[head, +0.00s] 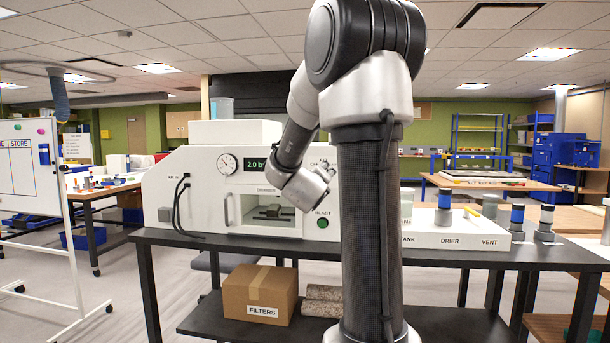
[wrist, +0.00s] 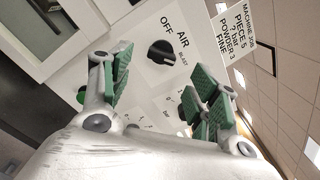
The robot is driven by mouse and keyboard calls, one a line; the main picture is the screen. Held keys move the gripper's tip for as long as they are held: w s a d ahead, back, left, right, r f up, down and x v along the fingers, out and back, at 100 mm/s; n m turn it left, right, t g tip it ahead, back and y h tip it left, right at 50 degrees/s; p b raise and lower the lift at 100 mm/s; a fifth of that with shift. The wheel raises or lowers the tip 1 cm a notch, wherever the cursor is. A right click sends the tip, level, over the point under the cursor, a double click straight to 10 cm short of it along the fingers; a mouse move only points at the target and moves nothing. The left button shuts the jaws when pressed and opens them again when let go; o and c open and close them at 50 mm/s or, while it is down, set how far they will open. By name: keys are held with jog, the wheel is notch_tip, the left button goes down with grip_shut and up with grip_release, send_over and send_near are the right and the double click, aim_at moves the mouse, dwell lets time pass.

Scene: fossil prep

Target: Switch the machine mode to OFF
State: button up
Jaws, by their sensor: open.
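The white machine (head: 205,205) stands on the dark bench in the head view, with a gauge, a green-lit display and a green BLAST button. In the wrist view its black mode knob (wrist: 164,52) sits on the white panel beside the words OFF, AIR and BLAST. I cannot tell clearly which word the knob points at. My gripper (wrist: 160,68) is open, its green-padded fingers on either side of the knob in the picture, with nothing between them. No contact with the knob shows. In the head view my gripper (head: 308,188) is in front of the machine's right part, and the knob is hidden.
A placard (wrist: 240,40) stands beside the panel in the wrist view. A white base (head: 445,236) marked TANK, DRIER and VENT is right of the machine. A FILTERS box (head: 258,295) sits on the lower shelf. A whiteboard stand (head: 25,170) is at left.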

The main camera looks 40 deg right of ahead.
jog(key=shift+m, duration=0.4)
jog(key=x, duration=0.7)
jog(key=shift+w+d+r, duration=0.25)
jog(key=shift+d, duration=0.05)
jog(key=c, duration=1)
